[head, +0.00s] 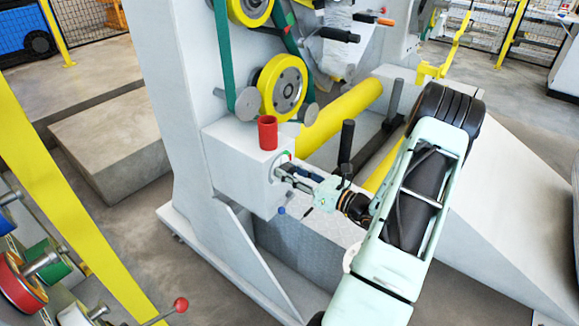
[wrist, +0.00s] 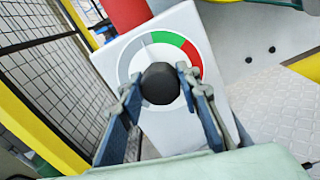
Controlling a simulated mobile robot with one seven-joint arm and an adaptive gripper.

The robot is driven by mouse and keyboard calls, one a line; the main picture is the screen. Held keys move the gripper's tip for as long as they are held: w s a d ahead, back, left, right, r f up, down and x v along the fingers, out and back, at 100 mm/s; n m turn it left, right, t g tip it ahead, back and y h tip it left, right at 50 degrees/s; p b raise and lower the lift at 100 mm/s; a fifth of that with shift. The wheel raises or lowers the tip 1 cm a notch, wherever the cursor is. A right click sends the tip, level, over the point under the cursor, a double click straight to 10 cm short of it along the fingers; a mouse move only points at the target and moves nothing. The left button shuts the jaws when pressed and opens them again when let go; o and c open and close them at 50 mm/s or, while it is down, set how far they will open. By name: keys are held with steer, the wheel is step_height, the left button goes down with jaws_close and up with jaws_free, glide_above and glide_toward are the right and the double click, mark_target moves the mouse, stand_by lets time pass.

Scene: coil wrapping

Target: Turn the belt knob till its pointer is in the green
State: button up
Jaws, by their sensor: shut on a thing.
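The belt knob (wrist: 161,84) is black and round, in the middle of a white dial with a grey, green and red arc. The dial (wrist: 196,46) has green at the top and red at the right. My gripper (wrist: 160,78) is shut on the knob, one finger on each side. In the head view my gripper (head: 288,176) meets the dial on the side of the white box (head: 237,168); the knob is hidden there.
A red cylinder (head: 267,132) stands on the box. Above are a yellow wheel (head: 283,86) and a green belt (head: 223,50). A black upright handle (head: 346,142) stands close behind my wrist. A small blue-tipped lever (head: 281,211) hangs below the gripper.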

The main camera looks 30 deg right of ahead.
steer(key=m+p, duration=0.2)
steer(key=m, duration=0.2)
steer(key=shift+d+m+p, duration=0.1)
steer(key=shift+m+p, duration=0.85)
steer(key=shift+m, duration=0.55)
steer(key=shift+f, duration=0.1)
steer(key=o, duration=1.2)
steer(key=shift+c, duration=0.2)
steer(key=v, duration=1.2)
